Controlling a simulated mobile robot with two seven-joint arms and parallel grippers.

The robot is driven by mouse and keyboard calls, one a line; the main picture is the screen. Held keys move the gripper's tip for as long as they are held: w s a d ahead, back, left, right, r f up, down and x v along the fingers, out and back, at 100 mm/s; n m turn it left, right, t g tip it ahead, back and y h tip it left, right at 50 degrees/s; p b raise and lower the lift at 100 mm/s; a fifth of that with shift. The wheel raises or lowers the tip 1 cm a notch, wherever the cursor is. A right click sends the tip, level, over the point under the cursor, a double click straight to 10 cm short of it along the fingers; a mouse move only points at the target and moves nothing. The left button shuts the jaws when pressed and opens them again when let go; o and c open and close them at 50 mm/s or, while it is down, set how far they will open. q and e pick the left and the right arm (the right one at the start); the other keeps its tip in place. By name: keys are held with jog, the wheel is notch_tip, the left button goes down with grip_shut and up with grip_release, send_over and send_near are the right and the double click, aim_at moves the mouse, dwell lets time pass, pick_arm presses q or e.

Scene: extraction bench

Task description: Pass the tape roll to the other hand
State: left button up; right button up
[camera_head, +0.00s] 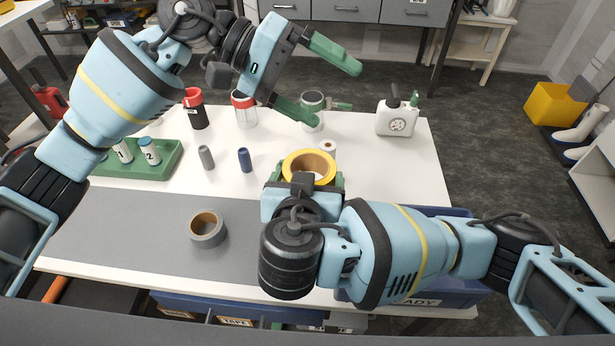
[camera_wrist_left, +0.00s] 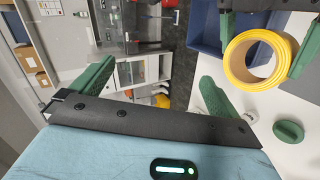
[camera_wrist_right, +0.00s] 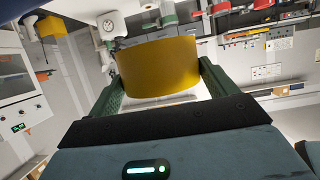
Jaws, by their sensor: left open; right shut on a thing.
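The yellow tape roll (camera_head: 331,178) is held in my right gripper (camera_head: 306,180), above the white bench near its middle. In the right wrist view the roll (camera_wrist_right: 158,68) sits between the two green fingers. My left gripper (camera_head: 331,93) is open and empty, above and beyond the roll, apart from it. In the left wrist view the roll (camera_wrist_left: 232,68) shows at the upper right, outside the open left fingers, with its brown core ring visible. A grey tape roll (camera_head: 207,240) lies on the grey mat.
A green rack (camera_head: 168,160) with white vials stands at the left. A blue bin (camera_head: 448,294) is partly behind my right arm.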

pick_arm(q)
jog(key=s+a+f+m+t, duration=0.3)
jog(key=a+f+m+t, duration=0.6)
jog(key=f+m, duration=0.3)
jog(key=s+a+f+m+t, duration=0.3)
jog(key=a+f+m+t, duration=0.65)
jog(key=m, duration=0.35)
jog(key=s+f+n+g+y, duration=0.4)
jog(key=s+f+n+y, duration=0.1)
jog(key=s+f+n, duration=0.6)
jog(key=s+f+n+g+y, duration=0.3)
jog(key=s+f+n+y, duration=0.2)
jog(key=s+f+n, duration=0.6)
jog(key=shift+a+f+n+g, duration=0.35)
jog(key=shift+a+f+n, duration=0.1)
jog(key=shift+f+n, duration=2.2)
